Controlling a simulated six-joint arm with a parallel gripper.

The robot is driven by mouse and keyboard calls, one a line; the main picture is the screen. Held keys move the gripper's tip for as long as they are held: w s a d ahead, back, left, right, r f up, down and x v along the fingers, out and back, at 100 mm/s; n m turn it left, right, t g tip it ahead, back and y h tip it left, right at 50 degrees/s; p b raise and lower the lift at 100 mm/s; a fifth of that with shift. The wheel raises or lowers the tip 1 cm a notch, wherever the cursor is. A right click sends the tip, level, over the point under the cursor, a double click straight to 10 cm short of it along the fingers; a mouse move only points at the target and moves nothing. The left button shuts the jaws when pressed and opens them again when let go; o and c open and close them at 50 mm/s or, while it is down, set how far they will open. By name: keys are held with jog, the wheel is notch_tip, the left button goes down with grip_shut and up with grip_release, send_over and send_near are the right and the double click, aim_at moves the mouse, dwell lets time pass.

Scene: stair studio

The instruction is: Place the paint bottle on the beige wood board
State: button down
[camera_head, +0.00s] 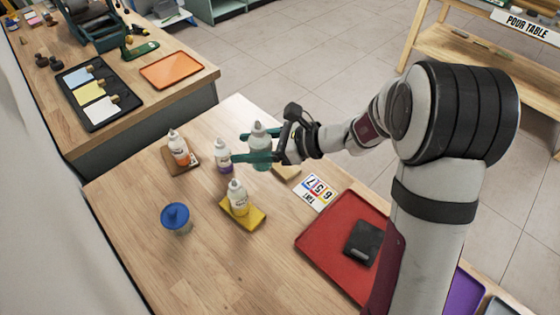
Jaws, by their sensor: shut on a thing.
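My gripper (246,147) has teal fingers and is shut on a paint bottle (260,132) with a pale cap and greenish body. The bottle is close to upright; the fingers hide part of it, and I cannot tell whether its base touches anything. The beige wood board (288,171) lies on the table just to the right of and below the held bottle, partly hidden by my gripper.
A purple-labelled bottle (223,156) stands close left of my gripper. An orange-labelled bottle (178,148) stands on a brown board (190,167). Another bottle (238,198) stands on a yellow block (255,217). Also there: a blue-lidded jar (175,219), number card (316,191), red tray (322,236).

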jog(key=w+d+m+t+h, duration=0.2)
jog(key=w+d+m+t, duration=0.2)
jog(key=w+d, duration=0.3)
jog(key=w+d+m+t+h, duration=0.2)
jog(key=w+d+m+t, duration=0.15)
jog(key=d, duration=0.55)
jog(key=w+a+f, duration=0.1)
jog(key=a+f, duration=0.2)
jog(key=w+a+f, duration=0.1)
jog(key=a+f, duration=0.3)
jog(key=w+a+f, duration=0.1)
jog(key=a+f, duration=0.2)
jog(key=f, duration=0.1)
jog(key=shift+w+a+f, duration=0.2)
jog(key=shift+w+a, duration=0.1)
jog(key=shift+w, duration=0.05)
jog(key=shift+w+a+f, duration=0.1)
jog(key=shift+a+f, duration=0.1)
jog(key=shift+f, duration=0.9)
jog(key=shift+w+a+f, duration=0.1)
jog(key=shift+a+f, duration=0.05)
jog(key=shift+f, duration=0.95)
jog(key=shift+c, duration=1)
grip_release()
jog(key=shift+f, duration=0.15)
